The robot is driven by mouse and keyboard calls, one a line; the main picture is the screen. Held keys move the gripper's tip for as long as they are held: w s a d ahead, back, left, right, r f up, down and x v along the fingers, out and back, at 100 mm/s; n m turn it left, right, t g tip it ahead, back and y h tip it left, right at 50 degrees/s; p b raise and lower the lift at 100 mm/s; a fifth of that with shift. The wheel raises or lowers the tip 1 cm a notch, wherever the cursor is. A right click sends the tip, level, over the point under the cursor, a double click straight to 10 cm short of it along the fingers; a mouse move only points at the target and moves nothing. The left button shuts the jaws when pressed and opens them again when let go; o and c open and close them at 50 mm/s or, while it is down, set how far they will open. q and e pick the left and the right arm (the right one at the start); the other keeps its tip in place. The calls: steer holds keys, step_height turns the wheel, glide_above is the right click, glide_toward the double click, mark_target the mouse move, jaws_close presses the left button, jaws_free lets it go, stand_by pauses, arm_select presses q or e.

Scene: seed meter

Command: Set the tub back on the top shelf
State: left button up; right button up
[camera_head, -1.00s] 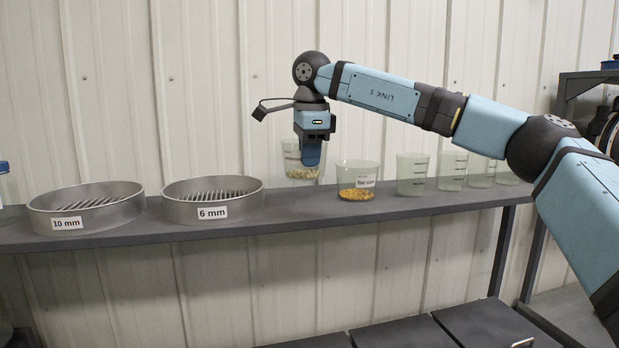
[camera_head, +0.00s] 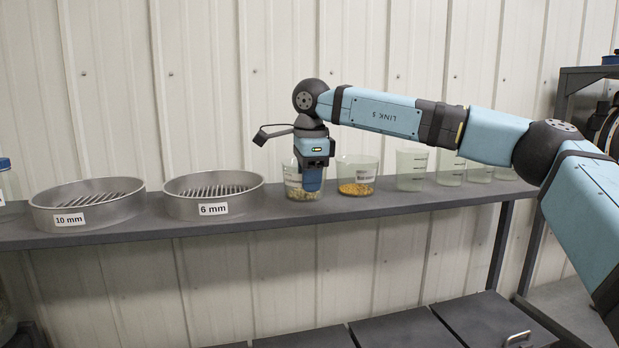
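The clear tub (camera_head: 297,192) with pale seeds at its bottom is at the shelf, between the 6 mm sieve and the tub of yellow kernels. Its base looks level with the shelf surface and seems to touch it. My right gripper (camera_head: 312,184) points down at the tub's rim, with a blue finger in front of the near wall. It appears shut on the tub; the other finger is hidden. The dark grey top shelf (camera_head: 250,221) runs across the view. My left gripper is not in view.
A tub of yellow kernels (camera_head: 357,187) stands close on the right, then several empty clear beakers (camera_head: 411,170). A 6 mm sieve (camera_head: 212,201) and a 10 mm sieve (camera_head: 88,210) stand on the left. The ribbed wall is close behind.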

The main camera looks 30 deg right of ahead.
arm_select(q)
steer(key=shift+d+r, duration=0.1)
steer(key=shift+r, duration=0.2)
arm_select(e)
steer(key=shift+r, duration=0.55)
arm_select(q)
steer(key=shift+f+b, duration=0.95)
steer(key=shift+b, duration=0.15)
arm_select(e)
step_height(320, 180, up, 11)
steer(key=s, duration=0.1)
steer(key=shift+s+a, duration=0.15)
steer(key=shift+s, duration=0.05)
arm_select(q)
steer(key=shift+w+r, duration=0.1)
